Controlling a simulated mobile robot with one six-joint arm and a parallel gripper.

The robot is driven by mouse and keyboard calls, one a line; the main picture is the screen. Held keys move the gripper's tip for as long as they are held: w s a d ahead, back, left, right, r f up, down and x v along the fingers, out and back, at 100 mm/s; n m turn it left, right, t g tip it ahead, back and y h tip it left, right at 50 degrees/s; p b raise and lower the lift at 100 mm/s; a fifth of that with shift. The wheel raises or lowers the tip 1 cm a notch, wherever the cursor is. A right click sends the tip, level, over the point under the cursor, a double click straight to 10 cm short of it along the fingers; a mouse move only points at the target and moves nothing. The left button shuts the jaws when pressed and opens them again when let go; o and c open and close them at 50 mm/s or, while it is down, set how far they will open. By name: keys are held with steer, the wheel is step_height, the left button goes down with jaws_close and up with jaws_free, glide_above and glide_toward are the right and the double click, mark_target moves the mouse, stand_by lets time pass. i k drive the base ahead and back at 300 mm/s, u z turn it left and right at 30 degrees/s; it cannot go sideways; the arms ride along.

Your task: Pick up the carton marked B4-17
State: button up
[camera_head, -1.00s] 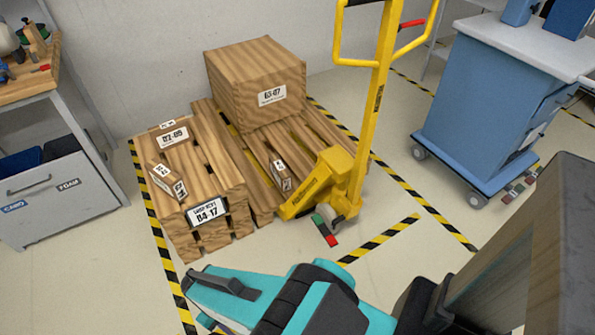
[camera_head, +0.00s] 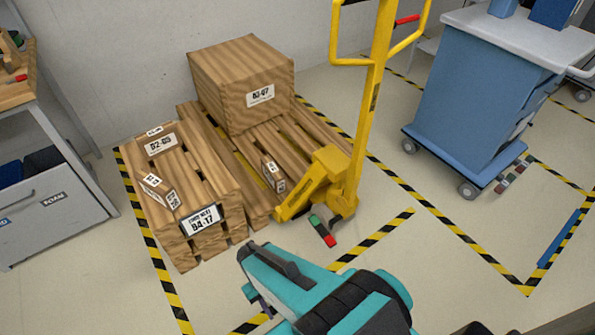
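The label that reads like B4-17 (camera_head: 201,219) is on the front face of a wood-patterned block at the near end of the left pallet stack (camera_head: 190,190). Its first letter is blurred. The carton's outline blends into the slats around it. My teal arm end, with my gripper (camera_head: 262,270), is at the bottom centre, in front of and to the right of that label in the picture.
A carton marked B2-05 or similar (camera_head: 163,158) is farther back on the stack. A large carton (camera_head: 240,75) stands on the right pallet beside a yellow pallet jack (camera_head: 330,180). A blue cart (camera_head: 480,95) stands right, a grey cabinet (camera_head: 50,215) left. Striped tape crosses the open floor.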

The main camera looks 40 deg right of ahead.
mark_target(273, 174)
steer(key=z, duration=0.8)
steer(key=k, duration=0.95)
steer(key=i, duration=0.9)
